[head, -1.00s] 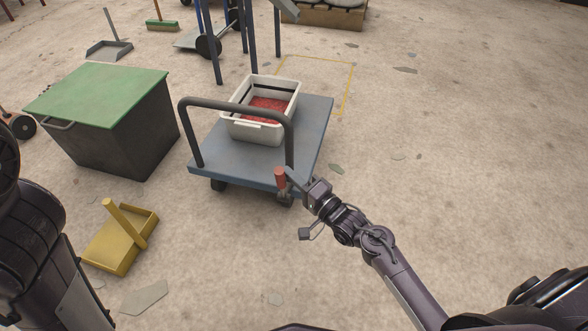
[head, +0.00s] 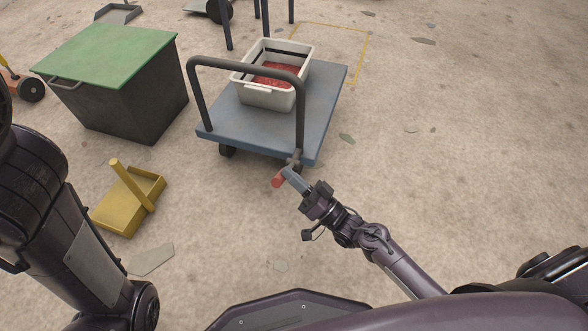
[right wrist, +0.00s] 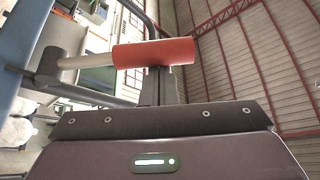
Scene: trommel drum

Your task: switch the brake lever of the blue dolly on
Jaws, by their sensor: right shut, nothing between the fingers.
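The blue dolly (head: 235,128) stands ahead with its dark push handle (head: 250,64) on the near side. Its brake lever (head: 278,181) has a red grip and is at the dolly's near right corner, tilted down and out toward me. The red grip (right wrist: 153,53) and its pale rod (right wrist: 85,62) show large in the right wrist view. My right gripper (head: 290,175) is shut and empty, with its fingertips right at the lever; I cannot tell whether they touch it. My left gripper is out of view; only my left arm links show.
A white crate (head: 253,96) with red contents sits on the dolly. A dark bin with a green lid (head: 108,58) stands to the left. A yellow tray (head: 117,217) lies on the floor in front of it. The floor right of the dolly is mostly clear.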

